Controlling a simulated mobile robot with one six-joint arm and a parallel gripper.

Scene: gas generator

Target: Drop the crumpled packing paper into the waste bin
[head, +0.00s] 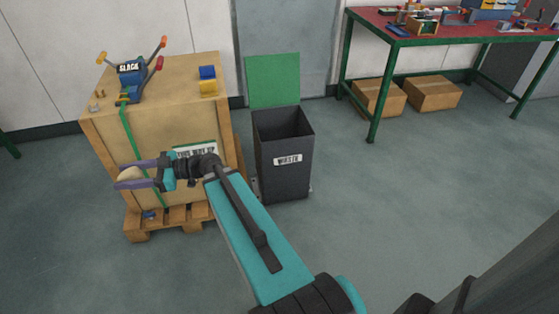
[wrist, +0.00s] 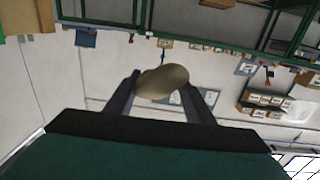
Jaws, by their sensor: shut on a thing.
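The crumpled packing paper (head: 130,174) is a small tan lump between the fingers of my gripper (head: 128,173) in the head view. My gripper is shut on it and holds it in front of the wooden crate, left of the waste bin. The paper also shows in the wrist view (wrist: 162,82), between the two dark fingers. The waste bin (head: 283,165) is a dark grey box with a "WASTE" label. Its green lid (head: 273,80) stands open at the back. The bottom of the bin is hidden.
A large wooden crate (head: 160,118) on a pallet (head: 138,224) stands left of the bin, with a blue "SLACK" tool (head: 131,72) on top. A green-legged workbench (head: 455,28) stands back right, with cardboard boxes (head: 380,97) below. Floor right of the bin is clear.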

